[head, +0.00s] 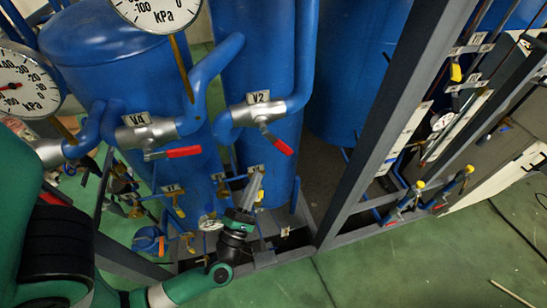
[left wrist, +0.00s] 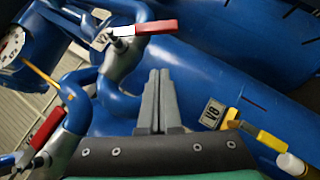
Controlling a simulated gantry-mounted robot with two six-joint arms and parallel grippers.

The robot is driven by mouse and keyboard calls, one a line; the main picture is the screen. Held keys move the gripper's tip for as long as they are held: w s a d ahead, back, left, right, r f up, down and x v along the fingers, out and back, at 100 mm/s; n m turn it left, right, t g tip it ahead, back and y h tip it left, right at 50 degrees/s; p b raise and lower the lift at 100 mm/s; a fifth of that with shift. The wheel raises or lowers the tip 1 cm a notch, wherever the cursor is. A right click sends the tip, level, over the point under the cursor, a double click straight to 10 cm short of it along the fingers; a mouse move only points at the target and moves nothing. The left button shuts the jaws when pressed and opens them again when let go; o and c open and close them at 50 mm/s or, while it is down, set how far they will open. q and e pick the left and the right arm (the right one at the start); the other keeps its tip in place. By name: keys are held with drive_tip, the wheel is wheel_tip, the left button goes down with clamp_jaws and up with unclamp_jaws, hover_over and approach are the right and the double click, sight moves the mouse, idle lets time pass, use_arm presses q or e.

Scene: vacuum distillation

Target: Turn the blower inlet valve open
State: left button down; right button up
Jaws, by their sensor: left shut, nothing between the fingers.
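Two red-handled valves sit on the blue pipes: the V2 valve, whose red lever (head: 281,144) points down and right, and a left valve with a near-level red lever (head: 184,152). The V2 lever (left wrist: 157,27) and another red lever (left wrist: 46,127) also show in the left wrist view. I cannot tell which valve is the blower inlet valve. My left gripper (head: 257,178) is shut and empty, pointing up below the V2 lever and apart from it. Its grey fingers (left wrist: 159,76) are together in the wrist view. A yellow-handled valve (left wrist: 270,142) labelled V8 is right of them. My right gripper is out of view.
Large blue tanks (head: 255,60) stand behind the pipes. Round kPa gauges (head: 157,8) hang at the upper left. A grey frame post (head: 375,120) rises right of the gripper. Green floor (head: 430,262) is mostly clear at the lower right.

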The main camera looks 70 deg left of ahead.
sight(278, 143)
use_arm(q)
drive_tip(key=w+a+r+p, duration=0.2)
drive_tip(key=w+r, duration=0.2)
drive_tip(key=w, duration=0.1)
drive_tip(key=shift+w+a, duration=0.2)
drive_tip(key=shift+w, duration=0.2)
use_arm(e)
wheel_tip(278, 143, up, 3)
use_arm(q)
drive_tip(key=shift+f, duration=0.1)
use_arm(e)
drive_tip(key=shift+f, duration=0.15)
